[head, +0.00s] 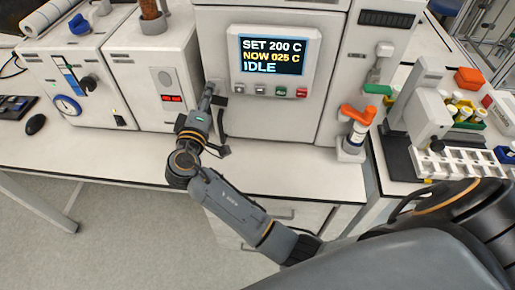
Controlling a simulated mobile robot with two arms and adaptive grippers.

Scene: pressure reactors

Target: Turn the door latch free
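The reactor's front (270,112) carries a display reading SET 200 C, NOW 025 C and IDLE. At its left edge is a small grey fitting (217,85), which looks like the door latch, mostly covered by my gripper. My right gripper (208,97) reaches up to this fitting, with its dark fingers against or close to the front's left edge. I cannot tell whether the fingers are closed on the latch or only beside it. My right arm crosses the picture from the lower right. My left gripper is not in view.
A white rack (460,164) is further right. The bench top (90,148) at left front is clear.

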